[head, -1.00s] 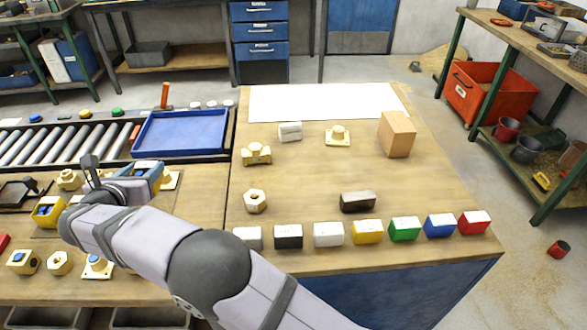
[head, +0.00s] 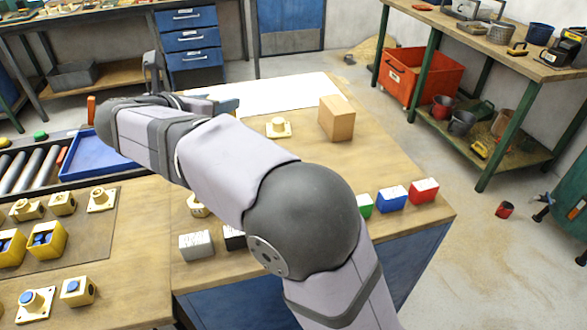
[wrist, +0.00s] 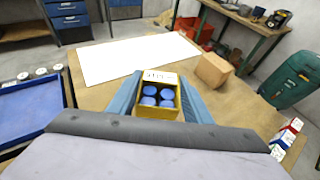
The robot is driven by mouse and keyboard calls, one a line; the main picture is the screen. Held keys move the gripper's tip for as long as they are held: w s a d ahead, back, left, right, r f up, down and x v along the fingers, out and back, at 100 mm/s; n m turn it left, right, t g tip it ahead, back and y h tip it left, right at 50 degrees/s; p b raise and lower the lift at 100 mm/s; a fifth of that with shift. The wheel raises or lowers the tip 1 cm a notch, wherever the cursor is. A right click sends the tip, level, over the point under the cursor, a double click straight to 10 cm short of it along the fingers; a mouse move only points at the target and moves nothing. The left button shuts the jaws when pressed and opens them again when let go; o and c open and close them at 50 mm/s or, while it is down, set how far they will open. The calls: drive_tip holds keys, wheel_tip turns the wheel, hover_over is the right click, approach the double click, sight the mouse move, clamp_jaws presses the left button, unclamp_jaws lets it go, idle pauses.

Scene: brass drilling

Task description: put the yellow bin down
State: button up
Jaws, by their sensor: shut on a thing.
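The yellow bin (wrist: 157,112) shows in the wrist view between the two blue fingers of my gripper (wrist: 158,96). It has a white label with dark print on its far side and holds several round blue pieces. My gripper is shut on it, with a finger along its left and right sides. In the head view my gripper (head: 226,105) is over the far part of the wooden table, near the white sheet (head: 285,93). I cannot tell how high the bin is above the table.
A cardboard-coloured box (head: 337,119) and a cream flanged part (head: 278,128) stand right of my gripper. A blue tray (head: 88,158) lies left. Coloured blocks line the front edge. Other yellow bins (head: 47,240) stand on the brown mat. The white sheet looks bare.

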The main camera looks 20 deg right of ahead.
drive_tip(key=s+d+f+m+g+h, duration=0.2)
drive_tip(key=s+d+f, duration=0.2)
drive_tip(key=s+d, duration=0.1)
drive_tip(key=shift+w+a+f+b, duration=0.15)
drive_tip(key=shift+f+b, duration=0.1)
drive_tip(key=shift+f, duration=2.35)
drive_tip(key=shift+w+a+f+b, duration=0.1)
drive_tip(key=shift+f+b, duration=0.15)
drive_tip(key=shift+f, duration=2.35)
drive_tip(key=shift+f, duration=0.15)
drive_tip(key=o, duration=1.1)
drive_tip(key=shift+r, duration=0.25)
drive_tip(key=v, duration=1.2)
drive_tip(key=shift+s, duration=0.15)
